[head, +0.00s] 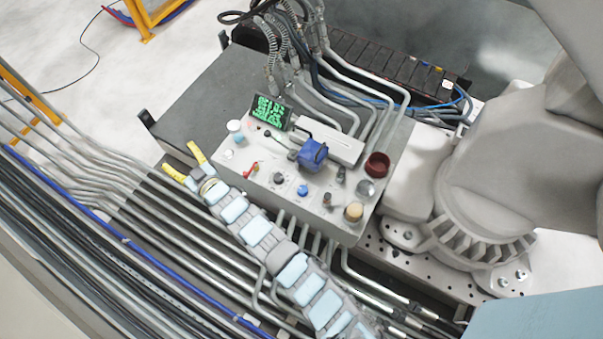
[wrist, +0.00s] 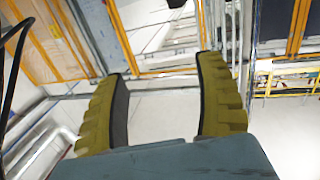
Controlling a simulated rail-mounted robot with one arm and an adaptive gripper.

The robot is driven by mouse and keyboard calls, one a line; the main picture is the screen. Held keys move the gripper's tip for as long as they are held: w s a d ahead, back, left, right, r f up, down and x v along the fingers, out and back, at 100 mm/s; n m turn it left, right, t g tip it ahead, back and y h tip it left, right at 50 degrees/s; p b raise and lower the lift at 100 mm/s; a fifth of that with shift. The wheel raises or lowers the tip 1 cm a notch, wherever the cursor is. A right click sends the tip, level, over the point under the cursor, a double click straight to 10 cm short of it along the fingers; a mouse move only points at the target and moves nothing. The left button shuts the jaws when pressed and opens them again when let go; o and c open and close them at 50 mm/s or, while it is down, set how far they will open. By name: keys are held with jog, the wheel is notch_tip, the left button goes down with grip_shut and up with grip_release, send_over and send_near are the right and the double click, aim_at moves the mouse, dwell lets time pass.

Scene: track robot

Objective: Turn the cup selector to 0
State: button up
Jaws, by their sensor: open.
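The control panel (head: 318,210) is a grey box top with several knobs and switches. I cannot tell for certain which is the cup selector, and no "0" mark is readable. A dark round knob (head: 279,178) and a blue knob (head: 303,190) sit along the front. A red-handled switch (head: 250,170) is to their left. A blue block-shaped part (head: 313,153) stands in the middle. My gripper (head: 184,160) has yellow fingers, spread apart and empty, off the panel's left edge. In the wrist view my gripper (wrist: 163,85) is open, with no panel part between the fingers.
A green-lit display (head: 270,111) stands at the panel's back left. A white-blue knob (head: 235,126), a dark red cup-like part (head: 377,164) and a tan knob (head: 353,211) rise from the panel. Pipes (head: 110,185) run around the box. Cables rise behind it.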

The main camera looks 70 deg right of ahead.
jog(key=s+d+f+m+g+b, duration=0.1)
jog(key=s+d+f+g+b, duration=0.15)
jog(key=d+f+g, duration=0.4)
jog(key=m+g+y+b, duration=0.35)
jog(key=g+y, duration=0.25)
jog(key=g, duration=0.4)
send_near(303, 189)
notch_tip(303, 189, down, 10)
jog(key=b, duration=0.7)
jog(key=shift+w+a+f, duration=0.15)
jog(key=shift+f, duration=0.1)
jog(key=c, duration=1.2)
